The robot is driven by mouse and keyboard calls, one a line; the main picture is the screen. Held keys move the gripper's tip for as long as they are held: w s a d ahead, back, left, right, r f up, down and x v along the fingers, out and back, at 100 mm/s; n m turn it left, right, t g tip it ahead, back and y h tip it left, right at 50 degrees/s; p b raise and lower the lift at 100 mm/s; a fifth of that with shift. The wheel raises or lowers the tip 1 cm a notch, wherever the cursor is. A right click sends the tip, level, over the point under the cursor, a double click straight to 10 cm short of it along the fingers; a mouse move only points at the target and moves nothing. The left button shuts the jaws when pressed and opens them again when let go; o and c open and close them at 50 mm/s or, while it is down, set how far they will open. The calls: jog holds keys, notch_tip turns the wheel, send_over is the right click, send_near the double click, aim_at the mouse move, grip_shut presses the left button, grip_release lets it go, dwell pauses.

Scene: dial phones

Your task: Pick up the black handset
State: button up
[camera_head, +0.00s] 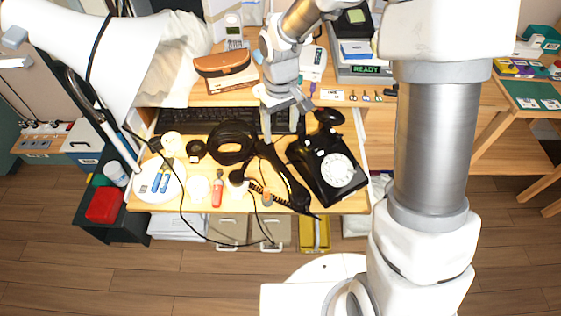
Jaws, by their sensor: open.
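A black dial phone (312,160) with a white dial sits on the right part of the desk. A long black handset (284,180) appears to lie slantwise on the desk, just left of the phone body. Its far end is close to a coil of black cable (232,142). My gripper (283,133) points down above the far end of the handset, with its two fingers apart and nothing seen between them. Whether the fingers are level with the handset cannot be told from this view.
A dark keyboard (190,121) lies behind the phone. A red-handled tool (217,190), a white plate (160,185) and small round items crowd the left and front. A brown case (222,63) sits on the raised shelf. A lamp (95,50) overhangs the left side.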

aim_at(281, 166)
notch_tip(281, 166, down, 17)
jog(key=b, duration=0.4)
jog(key=shift+d+r, duration=0.1)
jog(key=shift+r, duration=0.05)
grip_shut()
dwell(0.4)
